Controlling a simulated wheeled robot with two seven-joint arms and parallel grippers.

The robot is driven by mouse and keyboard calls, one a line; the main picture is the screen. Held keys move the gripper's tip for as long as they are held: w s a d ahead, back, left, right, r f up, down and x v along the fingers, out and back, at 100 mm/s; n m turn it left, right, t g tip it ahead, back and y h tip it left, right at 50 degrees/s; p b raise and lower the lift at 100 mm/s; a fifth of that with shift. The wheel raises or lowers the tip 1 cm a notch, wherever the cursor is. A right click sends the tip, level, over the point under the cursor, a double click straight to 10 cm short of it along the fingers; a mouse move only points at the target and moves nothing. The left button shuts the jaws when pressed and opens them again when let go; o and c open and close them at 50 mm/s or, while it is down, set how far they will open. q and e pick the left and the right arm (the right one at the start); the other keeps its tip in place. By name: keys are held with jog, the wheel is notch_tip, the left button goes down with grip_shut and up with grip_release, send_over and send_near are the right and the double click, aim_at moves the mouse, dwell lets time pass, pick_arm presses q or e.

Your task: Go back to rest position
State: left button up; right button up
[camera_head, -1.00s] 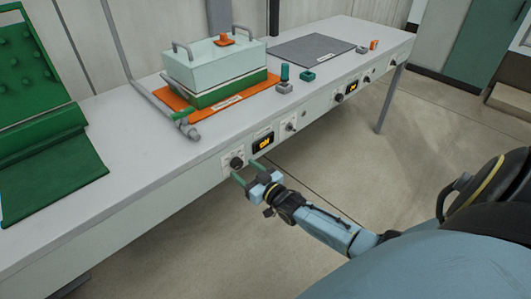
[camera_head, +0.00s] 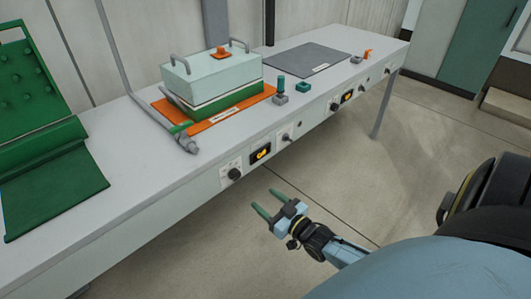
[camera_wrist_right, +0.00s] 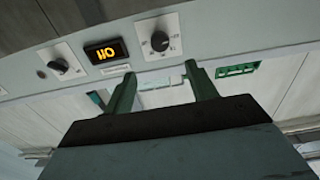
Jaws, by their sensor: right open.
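My right gripper (camera_head: 270,204) is in front of the bench's front panel, apart from it and lower than the black knob (camera_head: 234,174). Its two green fingers are spread with nothing between them. The display also shows in the head view (camera_head: 261,153). My left gripper is not in view.
The grey bench (camera_head: 130,140) carries a lidded pale box (camera_head: 210,78) on an orange mat (camera_head: 200,124), a dark mat (camera_head: 308,52) and a green padded piece (camera_head: 50,180). The floor (camera_head: 330,180) in front is clear.

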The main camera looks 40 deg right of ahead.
jog(key=s+a+f+g+h, duration=0.1)
jog(key=s+f+g, duration=0.4)
jog(key=s+f, duration=0.45)
jog(key=s+f+g, duration=0.4)
jog(key=s+f, duration=0.2)
jog(key=f, duration=0.7)
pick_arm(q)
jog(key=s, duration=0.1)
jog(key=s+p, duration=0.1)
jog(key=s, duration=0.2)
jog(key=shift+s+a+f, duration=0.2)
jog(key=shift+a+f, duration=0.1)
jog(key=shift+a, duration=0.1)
pick_arm(e)
jog(key=s+a+f+n+g, duration=0.1)
jog(key=s+f+g, duration=0.3)
jog(key=s, duration=0.7)
jog(key=s+a+f+n+g+h, duration=0.1)
jog(key=s+f+g, duration=0.3)
jog(key=s, duration=0.7)
jog(key=shift+a+f, duration=0.3)
jog(key=shift+f, duration=0.3)
